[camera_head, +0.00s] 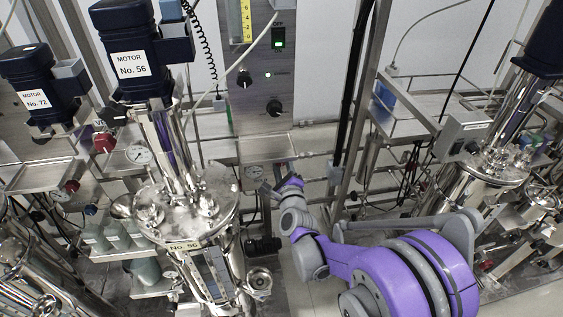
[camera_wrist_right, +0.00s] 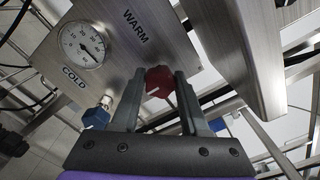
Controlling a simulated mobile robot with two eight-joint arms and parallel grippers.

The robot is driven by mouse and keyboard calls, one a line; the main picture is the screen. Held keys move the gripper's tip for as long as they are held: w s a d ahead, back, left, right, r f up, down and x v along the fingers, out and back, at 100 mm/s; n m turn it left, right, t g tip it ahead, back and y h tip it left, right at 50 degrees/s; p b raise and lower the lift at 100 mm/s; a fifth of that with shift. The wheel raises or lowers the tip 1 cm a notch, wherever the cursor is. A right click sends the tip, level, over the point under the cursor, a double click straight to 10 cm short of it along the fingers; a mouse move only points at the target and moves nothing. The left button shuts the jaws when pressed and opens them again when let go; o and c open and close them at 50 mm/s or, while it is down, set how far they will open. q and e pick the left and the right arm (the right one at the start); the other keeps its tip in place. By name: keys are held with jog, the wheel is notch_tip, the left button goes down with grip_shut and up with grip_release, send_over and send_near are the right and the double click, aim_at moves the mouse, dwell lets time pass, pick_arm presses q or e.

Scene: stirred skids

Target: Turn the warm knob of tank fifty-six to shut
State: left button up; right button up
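In the right wrist view, a red knob (camera_wrist_right: 159,80) sits under the word WARM on a metal panel (camera_wrist_right: 150,50). My right gripper (camera_wrist_right: 160,76) is open, with its two fingers on either side of the red knob; whether they touch it is unclear. In the head view, my right gripper (camera_head: 264,188) is small and hides the knob. My left gripper is not in view.
A dial gauge (camera_wrist_right: 82,45) and a blue knob (camera_wrist_right: 97,116) by the word COLD sit left of the red knob. A metal post (camera_wrist_right: 235,60) stands close on the right. Tank seventy-two's motor (camera_head: 35,85) is at the head view's left. Pipes surround my right arm.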

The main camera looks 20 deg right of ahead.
jog(key=o, duration=0.4)
jog(key=v, duration=1)
jog(key=shift+s, duration=0.4)
